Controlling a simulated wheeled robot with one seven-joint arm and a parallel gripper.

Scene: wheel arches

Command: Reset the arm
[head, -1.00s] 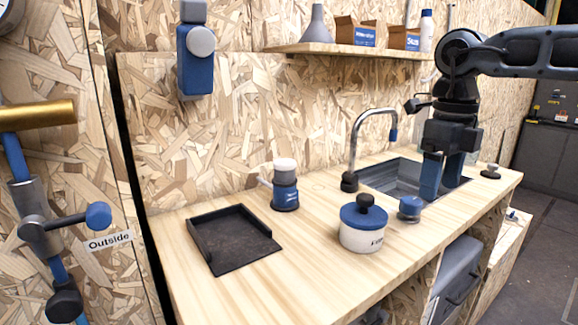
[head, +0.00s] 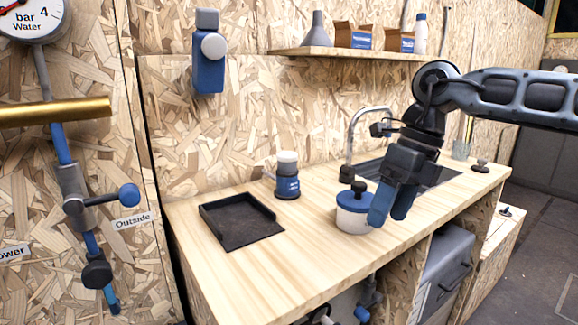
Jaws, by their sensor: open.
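My gripper (head: 390,215) is at the right of the head view, its blue fingers pointing down. It is open, with a gap between the fingers and nothing seen in it. The fingers show in front of the right side of a white pot with a blue lid and black knob (head: 350,220); I cannot tell whether they touch it. My arm reaches in from the right edge. The gripper hides part of the counter and the sink.
The wooden counter (head: 300,235) carries a black tray (head: 238,222), a blue and white canister (head: 287,175), a sink (head: 440,176) with a tap (head: 352,140), and a dark stopper (head: 480,166). A shelf (head: 345,54) holds boxes, a funnel and a bottle. A gold-handled pipe valve (head: 55,112) stands left.

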